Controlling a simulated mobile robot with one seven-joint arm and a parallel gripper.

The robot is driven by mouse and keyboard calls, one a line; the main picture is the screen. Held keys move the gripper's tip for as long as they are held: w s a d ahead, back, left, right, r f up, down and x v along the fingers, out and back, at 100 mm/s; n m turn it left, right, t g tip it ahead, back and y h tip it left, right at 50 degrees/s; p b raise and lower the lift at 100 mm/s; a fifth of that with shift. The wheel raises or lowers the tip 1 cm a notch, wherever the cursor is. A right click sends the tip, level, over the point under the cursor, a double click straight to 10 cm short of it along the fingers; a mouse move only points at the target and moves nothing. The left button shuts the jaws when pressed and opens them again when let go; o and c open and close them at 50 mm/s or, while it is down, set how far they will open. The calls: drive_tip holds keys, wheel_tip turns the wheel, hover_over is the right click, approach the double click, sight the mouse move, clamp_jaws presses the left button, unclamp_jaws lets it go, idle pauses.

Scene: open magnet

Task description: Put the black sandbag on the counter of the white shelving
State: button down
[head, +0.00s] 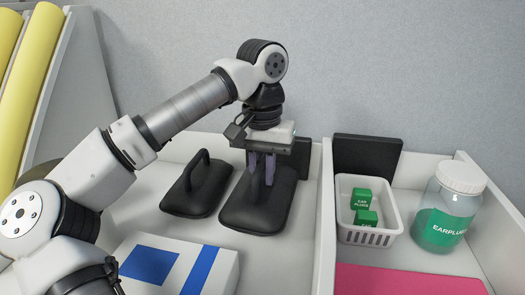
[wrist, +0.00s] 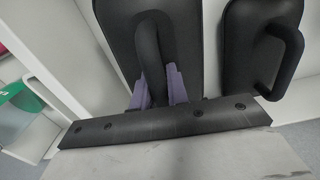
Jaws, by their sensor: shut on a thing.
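Two black sandbags with loop handles are in the left bay of the white shelving (head: 310,248). My gripper (head: 262,178) points down over the right sandbag (head: 250,215), its purple fingers shut on that bag's handle. In the wrist view my gripper (wrist: 158,85) has one finger on each side of the handle of this sandbag (wrist: 188,38). The other sandbag (head: 184,200) lies flat just left of it; it also shows at the right of the wrist view (wrist: 242,55). I cannot tell whether the held bag touches the surface below.
A white and blue box (head: 205,262) lies in front of the bags. Right of a white divider are a white basket (head: 368,233) with green earplug boxes, an earplug jar (head: 445,215), a black panel (head: 368,155) and a pink item (head: 410,280). Yellow rolls (head: 32,80) stand far left.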

sight(263, 184)
drive_tip(key=shift+f, duration=2.25)
drive_tip(key=c, duration=1.4)
unclamp_jaws()
drive_tip(key=shift+f, duration=0.1)
drive_tip(key=shift+o, duration=0.2)
wheel_tip(263, 184, up, 12)
drive_tip(key=shift+r, duration=0.1)
